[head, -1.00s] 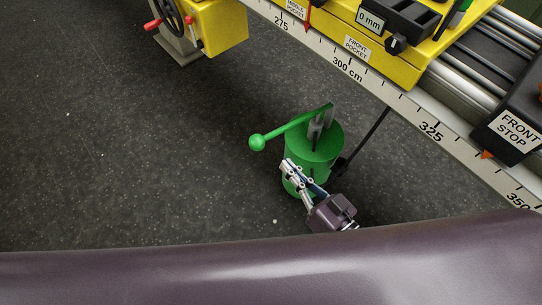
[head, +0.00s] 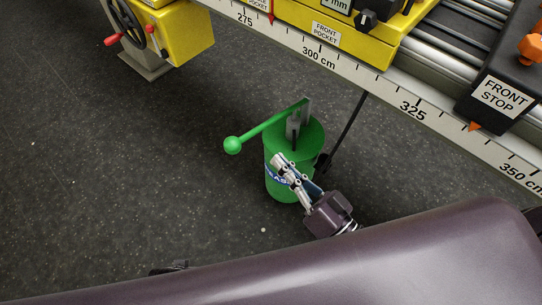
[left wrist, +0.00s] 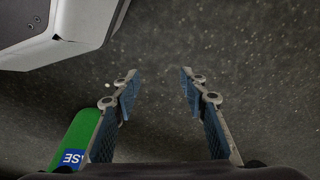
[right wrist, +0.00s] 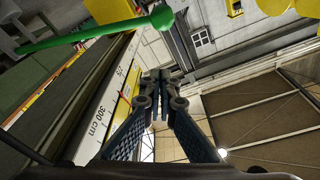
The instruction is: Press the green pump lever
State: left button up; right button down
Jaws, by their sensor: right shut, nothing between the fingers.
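The green pump (head: 283,182) stands on the dark floor in the head view. Its green lever (head: 268,124) slants down to the left from the pump top and ends in a ball knob (head: 232,145). My right gripper (head: 278,160) is in front of the pump body, below the lever, and hides part of the body and label. In the right wrist view its fingers (right wrist: 160,78) are together and empty, with the lever (right wrist: 80,38) and knob (right wrist: 162,17) above them. My left gripper (left wrist: 158,76) is open and empty; the pump (left wrist: 82,138) shows at its lower left.
The long machine rail with its scale (head: 340,62) runs behind the pump, with a front stop (head: 505,95) at right. A dark rod (head: 348,128) joins the pump area to the rail. A yellow handwheel unit (head: 180,38) stands at upper left. The floor left of the pump is clear.

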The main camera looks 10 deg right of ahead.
pick_arm(q)
jog(key=shift+w+d+r+b, duration=0.1)
jog(key=shift+w+r+b, duration=0.15)
jog(key=shift+r, duration=0.4)
jog(key=shift+w+a+r+b, duration=0.15)
jog(key=shift+w+r, duration=0.15)
jog(key=shift+r, duration=0.4)
jog(key=shift+w+d+r+b, duration=0.2)
jog(key=shift+w+r, duration=0.1)
jog(key=shift+r, duration=0.35)
pick_arm(e)
jog(key=w+a+f, duration=0.1)
jog(key=w+a, duration=0.5)
jog(key=w, duration=0.1)
jog(key=shift+w+a+f, duration=0.3)
jog(key=shift+w+a, duration=0.05)
